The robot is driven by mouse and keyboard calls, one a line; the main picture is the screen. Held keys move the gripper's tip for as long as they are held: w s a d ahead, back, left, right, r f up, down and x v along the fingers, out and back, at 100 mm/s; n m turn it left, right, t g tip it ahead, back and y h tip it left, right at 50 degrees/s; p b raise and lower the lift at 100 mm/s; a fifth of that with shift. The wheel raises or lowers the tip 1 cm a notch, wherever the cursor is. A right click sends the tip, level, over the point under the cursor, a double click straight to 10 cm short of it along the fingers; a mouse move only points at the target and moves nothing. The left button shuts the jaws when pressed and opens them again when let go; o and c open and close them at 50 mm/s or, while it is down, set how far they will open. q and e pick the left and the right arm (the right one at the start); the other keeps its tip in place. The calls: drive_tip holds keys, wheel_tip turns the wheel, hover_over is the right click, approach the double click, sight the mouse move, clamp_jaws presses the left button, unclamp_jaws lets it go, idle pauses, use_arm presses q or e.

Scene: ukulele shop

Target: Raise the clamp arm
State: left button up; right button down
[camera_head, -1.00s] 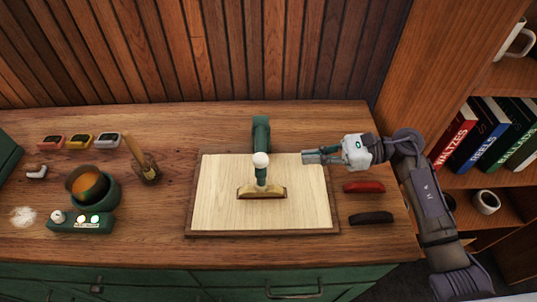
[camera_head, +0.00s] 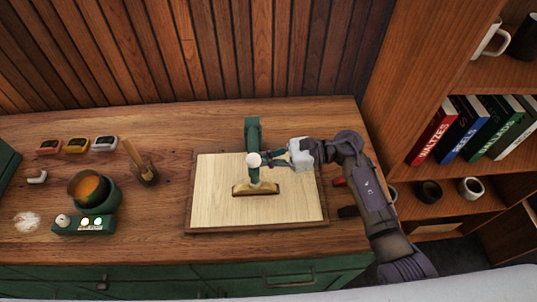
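The green clamp arm (camera_head: 253,136) reaches forward from the back of the workboard (camera_head: 215,210). Its cream ball knob (camera_head: 254,160) is at the front end, above a brown wooden piece (camera_head: 256,189) that lies on the board. My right gripper (camera_head: 273,157) comes in from the right, with its fingertips at or very near the knob. I cannot tell whether the fingers touch the knob or how far apart they are. My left gripper is out of view.
A green pot (camera_head: 92,190), a switch box (camera_head: 84,224) and a brush holder (camera_head: 146,174) stand left of the board. A red object (camera_head: 339,182) and a dark one (camera_head: 348,211) lie to the right, partly behind my arm. A bookshelf (camera_head: 440,70) rises at the right.

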idle(0.3)
drive_tip(key=shift+r+b, duration=0.15)
drive_tip(key=shift+b, duration=0.2)
drive_tip(key=shift+r+m, duration=0.15)
drive_tip(key=shift+m, duration=0.25)
drive_tip(key=shift+r, duration=0.2)
drive_tip(key=shift+s+r+m+g+b, duration=0.15)
drive_tip(key=shift+r+m+g+b, duration=0.15)
drive_tip(key=shift+r+m+b, duration=0.55)
drive_tip(key=w+r+m+g+y+b, duration=0.1)
drive_tip(key=w+r+m, duration=0.6)
drive_tip(key=m, duration=0.7)
drive_tip(key=shift+w+r+m+g, duration=0.3)
drive_tip(key=shift+r+g, duration=0.2)
drive_tip(key=shift+r, duration=0.75)
